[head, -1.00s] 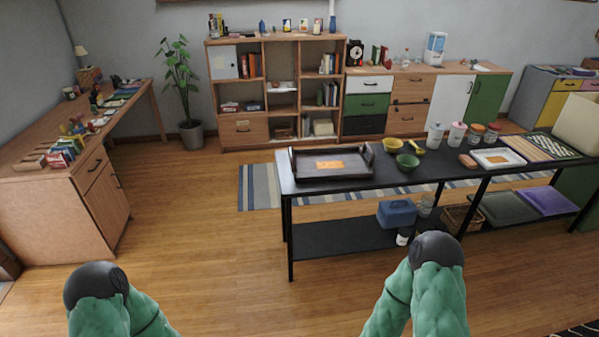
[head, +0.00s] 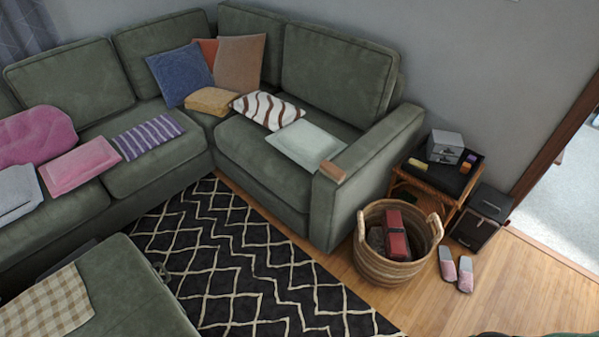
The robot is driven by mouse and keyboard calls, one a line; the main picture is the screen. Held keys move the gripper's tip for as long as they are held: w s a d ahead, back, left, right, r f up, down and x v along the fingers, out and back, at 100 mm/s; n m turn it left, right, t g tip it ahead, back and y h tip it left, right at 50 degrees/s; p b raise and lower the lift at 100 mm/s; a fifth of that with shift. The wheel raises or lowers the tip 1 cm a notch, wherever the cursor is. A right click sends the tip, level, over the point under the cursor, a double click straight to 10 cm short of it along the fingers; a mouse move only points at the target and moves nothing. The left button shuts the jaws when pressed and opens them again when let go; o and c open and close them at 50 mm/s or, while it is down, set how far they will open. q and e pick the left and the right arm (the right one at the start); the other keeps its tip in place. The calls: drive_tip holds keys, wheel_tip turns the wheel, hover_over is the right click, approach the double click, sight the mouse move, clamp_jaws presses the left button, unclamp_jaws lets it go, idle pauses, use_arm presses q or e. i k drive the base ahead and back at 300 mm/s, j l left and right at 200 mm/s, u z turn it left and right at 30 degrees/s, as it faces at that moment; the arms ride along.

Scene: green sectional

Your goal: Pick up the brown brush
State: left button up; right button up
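A small brown block-like item (head: 332,171) lies on top of the right arm of the green sofa (head: 362,160). It may be the brown brush, but no bristles can be made out at this size. Neither of my grippers shows in the head view. Only a thin dark and green sliver, probably my own arm, shows at the bottom right edge.
A wicker basket (head: 364,262) with a red item stands right of the sofa. Beside it are a small side table (head: 440,187), a dark box (head: 483,215) and pink slippers (head: 465,274). A patterned rug (head: 250,265) and green ottoman (head: 130,295) lie in front.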

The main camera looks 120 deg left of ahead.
sight(337, 175)
drive_tip(key=u, duration=3.55)
drive_tip(key=i+l+z, duration=0.3)
drive_tip(key=i+j, duration=0.1)
